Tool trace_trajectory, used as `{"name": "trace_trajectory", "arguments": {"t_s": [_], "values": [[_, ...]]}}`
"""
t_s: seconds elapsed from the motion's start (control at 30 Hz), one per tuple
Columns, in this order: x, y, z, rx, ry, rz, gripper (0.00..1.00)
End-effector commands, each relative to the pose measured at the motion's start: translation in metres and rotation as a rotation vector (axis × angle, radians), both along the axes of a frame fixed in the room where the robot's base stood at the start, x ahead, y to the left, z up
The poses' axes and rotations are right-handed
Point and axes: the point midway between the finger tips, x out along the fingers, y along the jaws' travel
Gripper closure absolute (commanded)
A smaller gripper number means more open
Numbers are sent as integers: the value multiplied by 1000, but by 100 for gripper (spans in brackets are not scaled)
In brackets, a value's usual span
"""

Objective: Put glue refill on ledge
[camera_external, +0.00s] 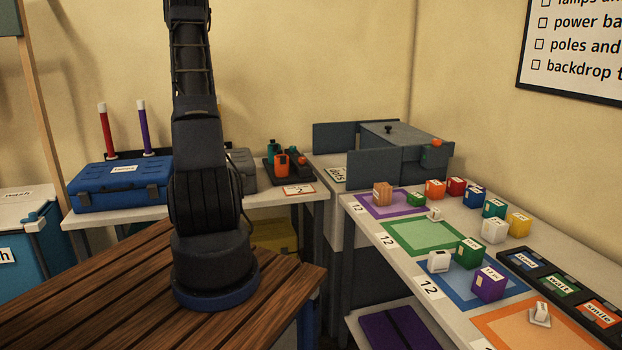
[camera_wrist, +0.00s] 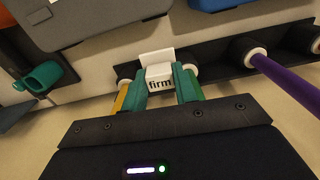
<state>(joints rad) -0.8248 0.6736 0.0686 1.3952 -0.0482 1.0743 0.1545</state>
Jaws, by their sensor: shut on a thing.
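In the wrist view, my gripper (camera_wrist: 162,92) is shut on a small white piece marked "firm" (camera_wrist: 160,73), with a teal finger on either side. The piece has a raised white tab at its far end. No other marking shows that it is the glue refill. A dark rack strip (camera_wrist: 215,58) with white rings lies behind it; I cannot tell whether the piece touches it. I cannot tell which surface is the ledge. In the external view my arm rises out of the top of the picture, and the gripper is not seen there.
A purple stick (camera_wrist: 290,82) stands in the rack, right of the gripper; yellow and green sticks are close beside the fingers. A blue case (camera_external: 122,184) stands on the back counter. The right table (camera_external: 378,226) holds coloured mats, several blocks and white pieces.

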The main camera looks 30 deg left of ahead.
Motion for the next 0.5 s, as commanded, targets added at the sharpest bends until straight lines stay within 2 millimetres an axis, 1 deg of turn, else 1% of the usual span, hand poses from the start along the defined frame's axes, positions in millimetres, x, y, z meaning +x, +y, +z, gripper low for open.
{"name": "trace_trajectory", "arguments": {"t_s": [0.03, 0.1, 0.17, 0.27, 0.37, 0.5], "values": [[-10, 8, 1, 0, 0, 13, 97], [-19, 15, 1, -1, -1, 25, 97], [-25, 19, 1, -1, -1, 32, 97], [-29, 22, -5, -1, 0, 38, 97], [-30, 22, -21, -3, 2, 38, 97], [-30, 23, -51, -3, 2, 38, 97]]}}
